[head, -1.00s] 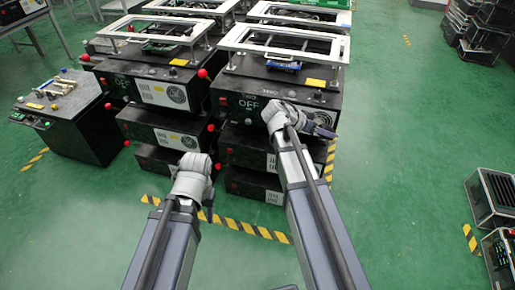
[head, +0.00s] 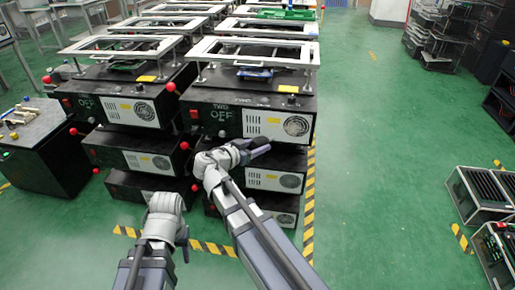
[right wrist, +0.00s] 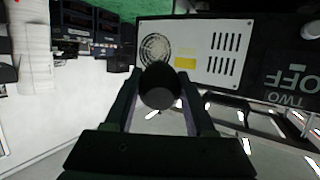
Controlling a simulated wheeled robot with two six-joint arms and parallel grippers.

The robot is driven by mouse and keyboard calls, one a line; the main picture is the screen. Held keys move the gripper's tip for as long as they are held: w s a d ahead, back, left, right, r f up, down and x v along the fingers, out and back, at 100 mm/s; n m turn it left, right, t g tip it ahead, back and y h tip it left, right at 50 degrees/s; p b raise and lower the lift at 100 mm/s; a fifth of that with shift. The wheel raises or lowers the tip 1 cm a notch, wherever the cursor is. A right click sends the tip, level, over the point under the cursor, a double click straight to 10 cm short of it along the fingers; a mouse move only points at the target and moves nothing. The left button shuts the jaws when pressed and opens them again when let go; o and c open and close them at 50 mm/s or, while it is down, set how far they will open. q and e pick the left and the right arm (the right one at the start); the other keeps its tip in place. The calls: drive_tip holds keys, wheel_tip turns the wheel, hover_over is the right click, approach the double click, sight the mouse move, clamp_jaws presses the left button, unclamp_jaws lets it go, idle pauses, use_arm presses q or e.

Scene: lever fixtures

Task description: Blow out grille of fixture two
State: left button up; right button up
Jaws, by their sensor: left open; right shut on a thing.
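Fixture two is the black box marked TWO and OFF (head: 222,118) on top of the right stack. Its white front panel has slotted vents and a round fan grille (head: 297,125). In the right wrist view the grille (right wrist: 155,47) is at the upper middle, beyond my fingers. My right gripper (head: 256,148) is shut on a dark round-ended cylinder (right wrist: 160,86), in front of and below the panel. The cylinder appears just below the grille in the wrist view; I cannot tell the gap. My left gripper (head: 183,238) is low at the left, open, its fingers mostly hidden.
A similar fixture marked OFF (head: 83,103) stands to the left, with red knobs at its side. A dark bench with small metal parts (head: 20,118) is at far left. Black slatted boxes (head: 480,195) lie on the right. Green floor right of the stack is clear.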

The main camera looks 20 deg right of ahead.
drive_tip(key=shift+b+x, duration=0.6)
drive_tip(key=shift+x, duration=1.6)
drive_tip(key=o, duration=0.3)
drive_tip(key=shift+c, duration=0.6)
clamp_jaws()
unclamp_jaws()
